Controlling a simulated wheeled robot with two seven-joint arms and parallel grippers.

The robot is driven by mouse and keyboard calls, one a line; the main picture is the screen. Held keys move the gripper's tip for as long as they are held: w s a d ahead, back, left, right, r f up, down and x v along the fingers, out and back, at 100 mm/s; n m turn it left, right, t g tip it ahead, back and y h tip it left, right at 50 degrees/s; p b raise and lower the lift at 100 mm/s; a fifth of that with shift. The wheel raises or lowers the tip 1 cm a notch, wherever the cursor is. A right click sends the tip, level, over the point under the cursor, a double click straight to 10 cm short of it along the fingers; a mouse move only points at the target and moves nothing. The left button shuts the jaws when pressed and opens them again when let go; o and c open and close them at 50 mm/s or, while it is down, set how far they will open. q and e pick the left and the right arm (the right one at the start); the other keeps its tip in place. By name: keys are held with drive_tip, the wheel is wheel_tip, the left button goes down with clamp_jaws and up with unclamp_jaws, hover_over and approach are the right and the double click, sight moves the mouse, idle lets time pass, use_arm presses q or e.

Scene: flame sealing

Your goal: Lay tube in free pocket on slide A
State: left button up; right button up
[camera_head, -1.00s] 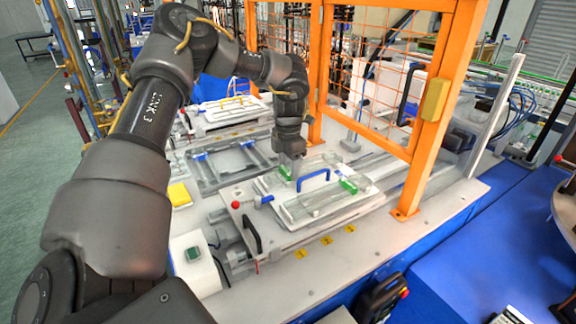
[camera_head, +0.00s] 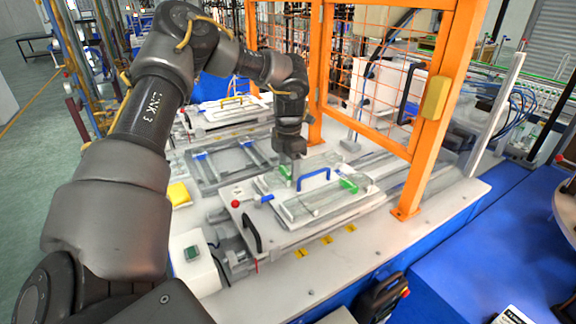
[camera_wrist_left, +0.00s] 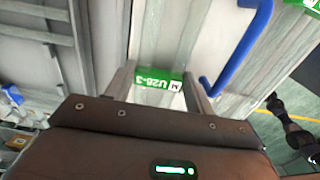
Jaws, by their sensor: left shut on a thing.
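My left gripper (camera_head: 291,172) points down at the slide, a white tray (camera_head: 338,212) with a blue handle (camera_head: 313,174). It is shut on a tube with a green label end, seen between the fingers in the left wrist view (camera_wrist_left: 160,86) with the marking U28-3. The held tube (camera_head: 285,172) is at the far left part of the slide; whether it touches the tray I cannot tell. Another green-ended tube (camera_head: 348,185) lies on the slide right of the handle. A green label also shows at the wrist view's top right corner (camera_wrist_left: 304,5). My right gripper is not in view.
An orange guard frame (camera_head: 408,155) with mesh stands behind and right of the slide. An empty grey frame (camera_head: 228,164) and another white tray (camera_head: 230,111) are beyond to the left. A red knob (camera_head: 235,204) and a black handle (camera_head: 251,233) are near the front left.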

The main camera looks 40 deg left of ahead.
use_arm(q)
drive_tip(key=o, duration=1.1)
drive_tip(key=shift+f, duration=0.1)
drive_tip(key=shift+w+r, duration=0.1)
drive_tip(key=shift+r, duration=0.45)
wheel_tip(320, 180, up, 10)
drive_tip(key=shift+f+b, duration=0.15)
drive_tip(key=shift+b, duration=0.5)
